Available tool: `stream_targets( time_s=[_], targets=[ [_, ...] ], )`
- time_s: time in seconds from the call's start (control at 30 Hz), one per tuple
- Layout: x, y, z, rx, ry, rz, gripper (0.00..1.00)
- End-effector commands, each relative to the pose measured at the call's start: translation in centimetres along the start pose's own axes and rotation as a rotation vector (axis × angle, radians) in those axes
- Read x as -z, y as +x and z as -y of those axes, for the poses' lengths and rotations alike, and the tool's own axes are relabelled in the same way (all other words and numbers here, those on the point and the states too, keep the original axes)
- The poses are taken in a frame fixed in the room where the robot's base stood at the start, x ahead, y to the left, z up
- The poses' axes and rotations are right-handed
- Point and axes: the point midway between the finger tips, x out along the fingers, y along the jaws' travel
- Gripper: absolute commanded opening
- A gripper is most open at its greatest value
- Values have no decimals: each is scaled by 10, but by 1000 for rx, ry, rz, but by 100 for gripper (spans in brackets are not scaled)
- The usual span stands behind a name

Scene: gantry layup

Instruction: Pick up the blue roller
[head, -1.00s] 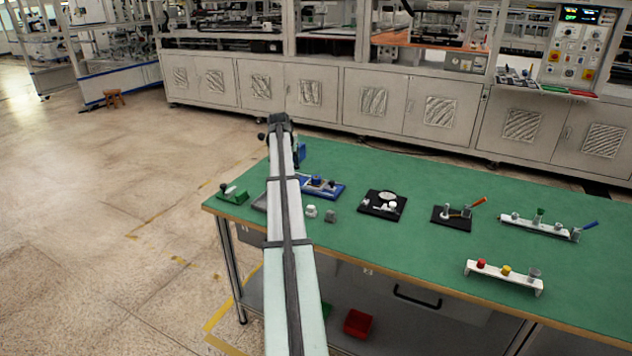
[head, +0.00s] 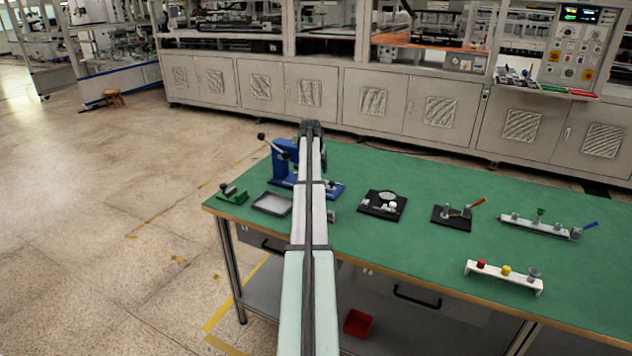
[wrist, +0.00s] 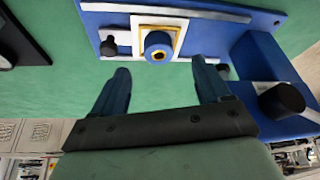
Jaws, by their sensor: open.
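The blue roller (wrist: 157,45) shows in the wrist view as a short blue cylinder with a dark, orange-rimmed centre. It stands on a white square with a yellow border, on the blue base plate (wrist: 215,28) of a fixture. My gripper (wrist: 160,68) is open, its two dark fingers apart. In the wrist picture the roller appears just above and between the fingertips; nothing shows between them being held. I cannot tell the height gap. In the head view my arm hides the roller and the fingers, and the blue fixture (head: 284,168) shows beside the arm.
A blue upright with a black knob (wrist: 282,101) stands right of my gripper in the wrist view. A grey tray (head: 271,204), a green fixture (head: 233,195) and black fixtures (head: 381,205) (head: 452,217) sit on the green table (head: 420,265). Its front middle is clear.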

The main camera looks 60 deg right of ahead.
Motion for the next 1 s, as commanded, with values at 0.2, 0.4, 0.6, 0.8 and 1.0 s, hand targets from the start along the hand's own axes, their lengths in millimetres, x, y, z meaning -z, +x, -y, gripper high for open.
stream_targets(
  time_s=[0.2, 0.4, 0.6, 0.8, 1.0],
  targets=[
    [0, 12, 0, 0, 0, 1, 76],
    [3, 32, -2, 0, 0, 1, 76],
    [4, 56, -2, 1, 0, 0, 76],
    [3, 60, -2, 1, 0, -1, 76],
    [3, 60, -2, 1, 0, 0, 64]
  ],
)
